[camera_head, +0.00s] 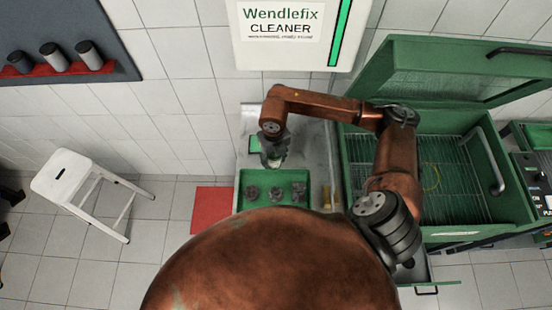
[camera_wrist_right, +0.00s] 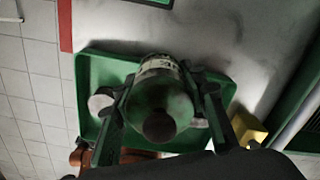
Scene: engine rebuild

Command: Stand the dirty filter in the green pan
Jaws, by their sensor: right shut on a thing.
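My right gripper (camera_head: 273,156) hangs above the grey counter at the back edge of the green pan (camera_head: 241,188). In the wrist view my right gripper (camera_wrist_right: 162,112) is shut on the filter (camera_wrist_right: 165,98), a round-ended green body with a dark round centre and a pale, marked band. The green pan (camera_wrist_right: 92,68) lies beyond the filter in that view, and its rim shows around it. I cannot tell whether the filter touches the pan. My left gripper is not in view.
An open green washer with a wire rack (camera_head: 450,180) stands right. A white stool (camera_head: 65,175) stands on the floor.

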